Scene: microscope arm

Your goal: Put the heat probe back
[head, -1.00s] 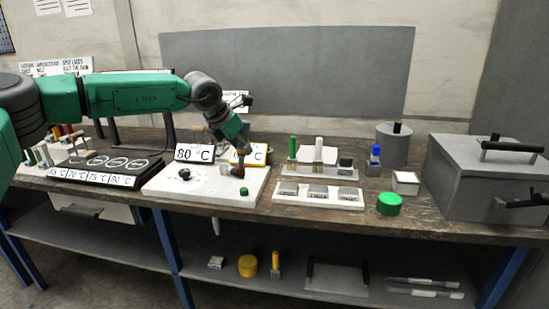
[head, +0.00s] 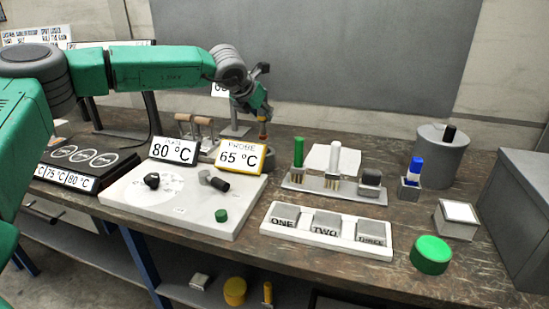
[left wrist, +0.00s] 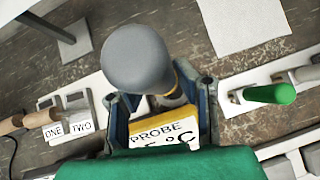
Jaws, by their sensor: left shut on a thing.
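In the left wrist view the probe (left wrist: 137,60) has a thick grey rounded end and a yellow band, between the blue fingers. The gripper is behind the yellow-framed sign (head: 240,157) reading PROBE 65 °C, which hides the area below the probe. I cannot tell whether the probe's lower end touches anything. My right gripper is out of view.
Wooden-handled tools (head: 196,127) stand just left of the gripper. A rack with a green-capped tool (head: 298,153) stands to the right.

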